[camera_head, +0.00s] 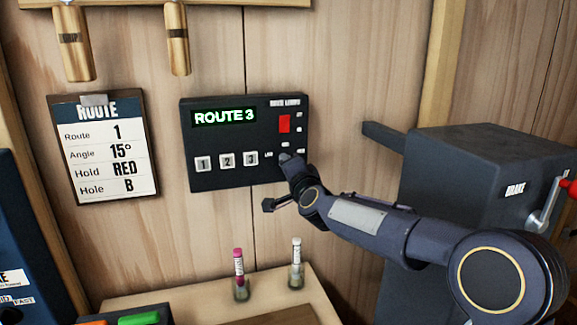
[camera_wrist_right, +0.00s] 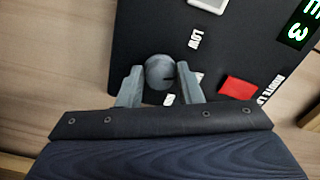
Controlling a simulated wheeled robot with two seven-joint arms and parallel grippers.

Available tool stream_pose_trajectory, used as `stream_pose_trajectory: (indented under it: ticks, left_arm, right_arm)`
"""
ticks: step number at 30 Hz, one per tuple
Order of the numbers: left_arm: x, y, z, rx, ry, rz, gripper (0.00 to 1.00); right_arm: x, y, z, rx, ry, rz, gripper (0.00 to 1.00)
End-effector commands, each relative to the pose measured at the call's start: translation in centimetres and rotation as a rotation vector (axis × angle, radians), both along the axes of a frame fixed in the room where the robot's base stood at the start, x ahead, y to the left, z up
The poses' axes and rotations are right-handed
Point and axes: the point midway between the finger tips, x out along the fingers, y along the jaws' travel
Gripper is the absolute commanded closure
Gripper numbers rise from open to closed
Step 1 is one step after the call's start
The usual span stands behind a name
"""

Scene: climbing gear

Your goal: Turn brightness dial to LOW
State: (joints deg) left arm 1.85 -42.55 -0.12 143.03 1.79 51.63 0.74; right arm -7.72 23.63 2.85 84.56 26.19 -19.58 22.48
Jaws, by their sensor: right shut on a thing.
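The brightness dial (camera_wrist_right: 160,72) is a round grey knob with a dark pointer mark on the black control panel (camera_head: 232,179). The LOW label (camera_wrist_right: 195,39) is printed on the panel beside the dial. My right gripper (camera_wrist_right: 162,78) is shut on the dial, with one finger on each side of it. In the head view my right gripper (camera_head: 284,160) is at the panel's lower right and hides most of the dial. The panel's display reads ROUTE 3. My left gripper is in neither view.
A red switch (camera_head: 285,124) and white buttons (camera_head: 227,160) are on the panel. A clipboard (camera_head: 106,146) hangs to the left. A dark brake box (camera_head: 470,200) stands at right. Two capped tubes (camera_head: 239,270) stand on the wooden ledge below.

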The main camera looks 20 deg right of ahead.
Motion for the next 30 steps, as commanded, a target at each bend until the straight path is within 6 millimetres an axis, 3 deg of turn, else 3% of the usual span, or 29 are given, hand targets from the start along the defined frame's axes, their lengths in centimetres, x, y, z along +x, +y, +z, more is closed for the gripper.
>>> stream_pose_trajectory:
  ticks: [15, 30]
  left_arm:
    - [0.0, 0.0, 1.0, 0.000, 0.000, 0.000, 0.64]
    - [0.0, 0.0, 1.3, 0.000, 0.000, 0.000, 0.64]
  right_arm:
    - [0.0, 0.0, -0.3, -0.461, -0.012, 0.003, 0.90]
    - [0.0, -0.1, -0.4, -0.674, -0.019, 0.004, 0.90]
